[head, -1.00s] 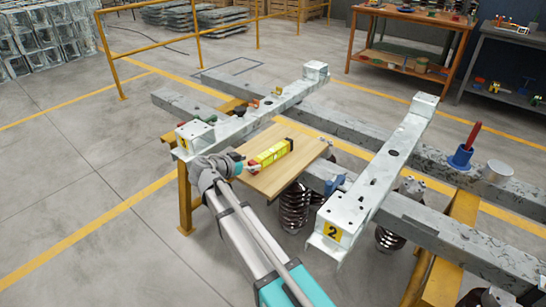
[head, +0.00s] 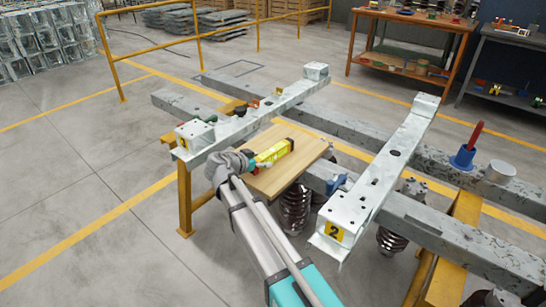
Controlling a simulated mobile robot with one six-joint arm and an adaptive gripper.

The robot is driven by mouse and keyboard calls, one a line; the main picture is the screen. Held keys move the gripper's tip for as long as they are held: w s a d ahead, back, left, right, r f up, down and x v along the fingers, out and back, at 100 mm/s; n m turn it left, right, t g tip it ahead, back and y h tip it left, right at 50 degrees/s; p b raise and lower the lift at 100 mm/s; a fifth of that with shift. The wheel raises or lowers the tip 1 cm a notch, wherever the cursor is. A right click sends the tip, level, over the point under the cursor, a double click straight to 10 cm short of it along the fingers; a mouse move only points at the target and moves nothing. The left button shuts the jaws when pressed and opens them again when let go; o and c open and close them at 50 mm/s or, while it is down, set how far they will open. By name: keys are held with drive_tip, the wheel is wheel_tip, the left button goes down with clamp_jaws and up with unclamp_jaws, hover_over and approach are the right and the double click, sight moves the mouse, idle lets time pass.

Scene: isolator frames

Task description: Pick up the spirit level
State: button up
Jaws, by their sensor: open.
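The yellow spirit level (head: 274,152) lies on a light wooden board (head: 305,163) between the two galvanised cross-beams. My gripper (head: 254,164) is at the level's near left end, seen from behind. The wrist hides part of that end and most of the fingers. The jaws are open; whether they touch the level or only overlap it in view I cannot tell.
A cross-beam (head: 250,118) runs just left of the board, and another marked 2 (head: 375,180) stands to its right. A blue cup with a red handle (head: 467,150) and a grey cylinder (head: 500,171) sit on the long beam at right.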

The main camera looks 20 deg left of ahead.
clamp_jaws()
idle(0.5)
drive_tip(key=shift+r, duration=0.1)
wheel_tip(320, 180, up, 2)
drive_tip(key=p, duration=0.2)
drive_tip(key=shift+r+p, duration=0.25)
drive_tip(key=shift+p, duration=0.1)
drive_tip(key=s+a+r+p, duration=0.4)
drive_tip(key=s+r+p, duration=0.6)
drive_tip(key=s, duration=0.3)
drive_tip(key=shift+s+r, duration=0.2)
drive_tip(key=shift+s, duration=0.05)
